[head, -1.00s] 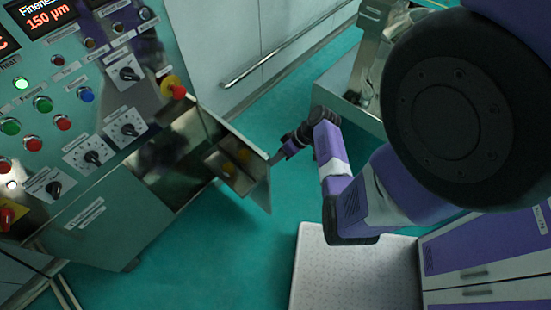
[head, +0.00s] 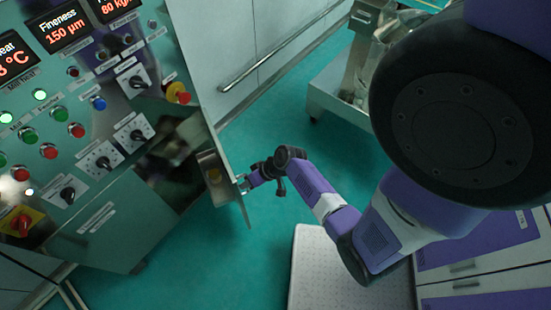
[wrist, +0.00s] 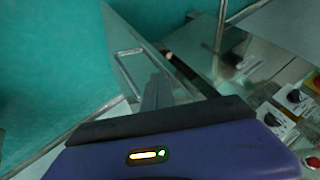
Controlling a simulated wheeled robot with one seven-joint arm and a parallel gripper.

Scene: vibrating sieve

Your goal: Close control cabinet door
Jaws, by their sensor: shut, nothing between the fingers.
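The control cabinet (head: 110,215) is a green box with a sloped panel of displays and knobs, on the left in the head view. Its door (head: 228,165) stands open at the cabinet's right side, beside the dark opening (head: 170,170). In the wrist view the door (wrist: 178,72) is a slanted panel with a metal loop handle (wrist: 131,72). My gripper (head: 246,184) is at the door's outer side, close to the handle. In the wrist view its fingers (wrist: 156,92) are together and empty beside the handle; whether they touch the door I cannot tell.
A metal machine stand (head: 335,95) is at the upper right. A white textured platform (head: 320,270) and purple-white drawers (head: 475,265) are at the lower right. A wall with a rail (head: 285,55) runs behind. Green floor (head: 220,265) is free below the door.

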